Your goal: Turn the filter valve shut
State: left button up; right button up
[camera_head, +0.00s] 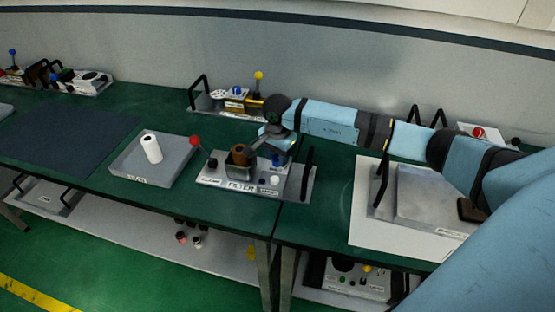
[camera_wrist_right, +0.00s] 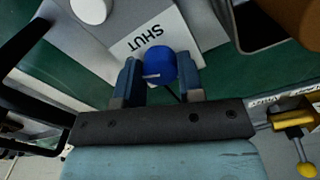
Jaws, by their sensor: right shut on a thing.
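The filter unit (camera_head: 235,187) is a grey panel labelled FILTER on the green bench, with a brown cylinder, a red-knobbed lever and black handles. Its blue valve knob (camera_head: 277,161) is on the right part of the panel. In the right wrist view the blue knob (camera_wrist_right: 161,67) sits between the two fingers, beside a white plate marked SHUT (camera_wrist_right: 146,42). My right gripper (camera_wrist_right: 160,82) is shut on the blue knob. It also shows in the head view (camera_head: 277,149), above the panel. My left gripper is not in view.
A grey tray (camera_head: 125,165) with a white roll (camera_head: 151,148) stands left of the filter unit. A panel with a yellow-knobbed lever (camera_head: 259,76) is behind it. A grey box-like panel (camera_head: 425,195) lies to the right, beneath my arm.

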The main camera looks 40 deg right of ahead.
jog(key=m+b, duration=0.1)
jog(key=m, duration=0.2)
jog(key=shift+m+b, duration=0.3)
jog(key=shift+m, duration=0.1)
jog(key=m+b, duration=0.1)
jog(key=m, duration=0.2)
jog(key=shift+m, duration=0.3)
jog(key=m+b, duration=0.1)
jog(key=m, duration=0.1)
jog(key=shift+m, duration=1.3)
jog(key=shift+m+b, duration=0.3)
jog(key=shift+m, duration=0.6)
jog(key=o, duration=0.9)
jog(key=shift+o, duration=0.2)
notch_tip(320, 180, up, 14)
jog(key=b, duration=0.1)
